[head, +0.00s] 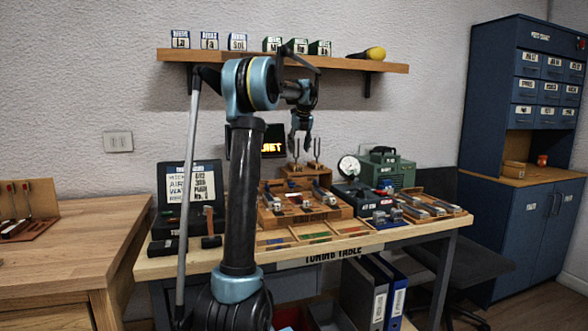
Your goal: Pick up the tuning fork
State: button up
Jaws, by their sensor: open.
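Two grey tuning forks stand upright on a wooden block at the back of the tuning table: a left fork (296,152) and a right fork (317,152). The wooden holder (305,171) is partly hidden by the things in front of it. My gripper (301,143) points down just above and around the height of the fork tops, closest to the left fork. It is open, and I see nothing held in it. At this size I cannot tell whether a finger touches a fork.
A wooden piano action tray (285,217) lies in front of the holder. A round gauge (348,167) and a green machine (387,171) stand to the right. A dark case (189,200) and hammer (209,226) are at left. A shelf (285,59) with labelled boxes hangs above.

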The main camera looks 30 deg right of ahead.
aim_at(296, 165)
jog(key=x, duration=0.9)
jog(key=shift+w+f, duration=0.15)
jog(key=shift+f, duration=0.15)
jog(key=shift+a, duration=0.1)
jog(key=c, duration=1)
